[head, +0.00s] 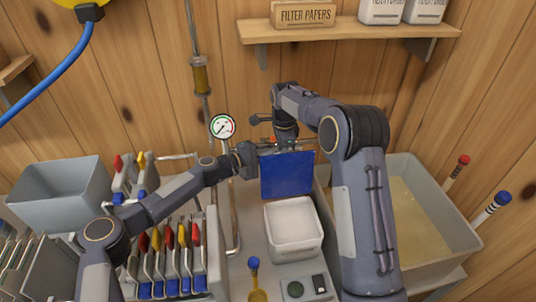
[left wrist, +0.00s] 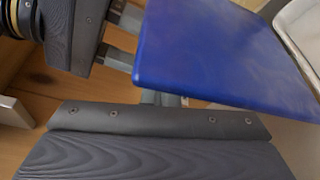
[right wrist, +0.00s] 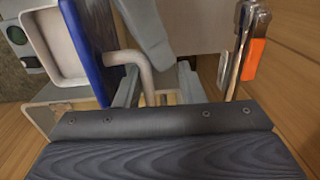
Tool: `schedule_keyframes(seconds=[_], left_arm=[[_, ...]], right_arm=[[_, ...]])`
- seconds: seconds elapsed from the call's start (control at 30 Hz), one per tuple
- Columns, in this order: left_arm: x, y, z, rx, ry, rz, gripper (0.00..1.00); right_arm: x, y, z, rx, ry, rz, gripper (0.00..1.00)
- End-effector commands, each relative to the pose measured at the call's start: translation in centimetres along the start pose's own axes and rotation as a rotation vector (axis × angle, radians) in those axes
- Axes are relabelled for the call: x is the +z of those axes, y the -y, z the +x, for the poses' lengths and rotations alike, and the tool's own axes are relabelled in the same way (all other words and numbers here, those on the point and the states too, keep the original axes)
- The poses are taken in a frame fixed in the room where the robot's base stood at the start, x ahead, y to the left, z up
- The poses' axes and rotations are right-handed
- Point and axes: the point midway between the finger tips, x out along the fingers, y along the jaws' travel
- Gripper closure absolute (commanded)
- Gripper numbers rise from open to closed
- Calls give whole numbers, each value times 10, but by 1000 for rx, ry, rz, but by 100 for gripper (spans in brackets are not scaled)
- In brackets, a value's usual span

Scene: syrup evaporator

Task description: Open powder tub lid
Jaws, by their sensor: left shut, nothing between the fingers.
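The powder tub (head: 294,254) is a white square tub with its mouth uncovered. Its blue lid (head: 286,174) stands upright along the tub's far side. The lid fills much of the left wrist view (left wrist: 225,55) and shows edge-on in the right wrist view (right wrist: 88,50). My left gripper (head: 258,150) is at the lid's upper left edge, shut and empty; its fingertips are partly hidden by the lid in the left wrist view. My right gripper (right wrist: 158,88) is behind the lid with its fingers apart. A pale bent bar (right wrist: 140,70) shows between them; I cannot tell whether they touch it.
A rack of colourful-handled tools (head: 170,255) stands left of the tub. A pressure gauge (head: 222,126) is behind my left arm. A large bin of pale yellow contents (head: 468,243) stands right. A shelf (head: 350,30) hangs above.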

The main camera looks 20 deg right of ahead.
Motion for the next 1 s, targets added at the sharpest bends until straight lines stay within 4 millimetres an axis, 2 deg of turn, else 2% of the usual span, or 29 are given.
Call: schedule_keyframes(seconds=[0.43, 0.53, 1.0], left_arm=[[1, 2, 1, -4, 3, 0, 100], [1, 2, 0, -4, 2, 0, 100], [-2, 1, -1, -2, -4, 0, 100]], right_arm=[[0, 2, -5, -11, 0, 0, 67], [0, 3, -13, -14, 1, 0, 67], [0, 2, -102, -8, 1, 0, 67]])
